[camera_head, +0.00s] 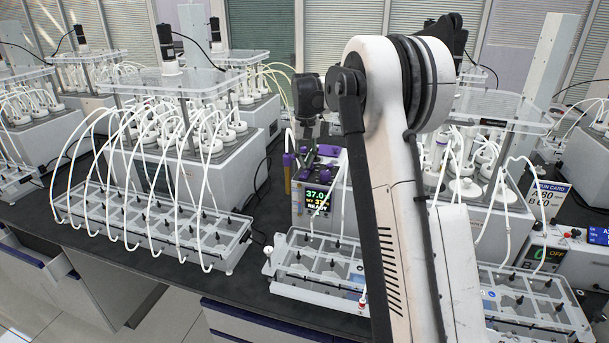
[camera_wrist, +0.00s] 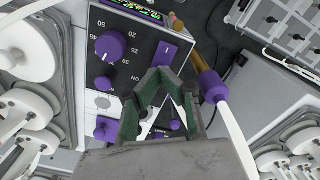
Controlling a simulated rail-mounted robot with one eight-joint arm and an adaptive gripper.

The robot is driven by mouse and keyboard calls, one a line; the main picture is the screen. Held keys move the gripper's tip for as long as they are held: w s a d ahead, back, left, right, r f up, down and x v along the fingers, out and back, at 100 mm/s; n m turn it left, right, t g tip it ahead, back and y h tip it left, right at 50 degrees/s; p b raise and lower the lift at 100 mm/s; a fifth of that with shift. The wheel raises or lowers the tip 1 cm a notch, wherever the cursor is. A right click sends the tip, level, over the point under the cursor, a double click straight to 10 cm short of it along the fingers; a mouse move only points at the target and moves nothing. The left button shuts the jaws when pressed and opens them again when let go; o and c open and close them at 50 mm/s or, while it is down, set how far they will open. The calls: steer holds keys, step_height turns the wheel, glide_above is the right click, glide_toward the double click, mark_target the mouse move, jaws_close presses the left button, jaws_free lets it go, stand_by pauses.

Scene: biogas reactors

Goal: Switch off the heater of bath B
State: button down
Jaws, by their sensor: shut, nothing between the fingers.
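My gripper (camera_wrist: 163,73) is shut and empty over the panel. Its fingertips are just below the rocker in the picture; I cannot tell whether they touch it. The gripper hides the panel's lower part.
A run card (camera_head: 548,199) stands at the right, beside another control box (camera_head: 545,262) showing OFF. Tubed bottle racks (camera_head: 150,232) and (camera_head: 315,275) flank the heater box. A brown and purple probe (camera_wrist: 208,84) with a white tube lies close right of the gripper.

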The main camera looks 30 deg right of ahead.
mark_target(306, 171)
steer(key=shift+f+b, duration=0.65)
steer(key=shift+f, duration=0.4)
stand_by(0.5)
steer(key=shift+r, duration=0.1)
steer(key=shift+r+p, duration=1.5)
steer(key=shift+r, duration=1.95)
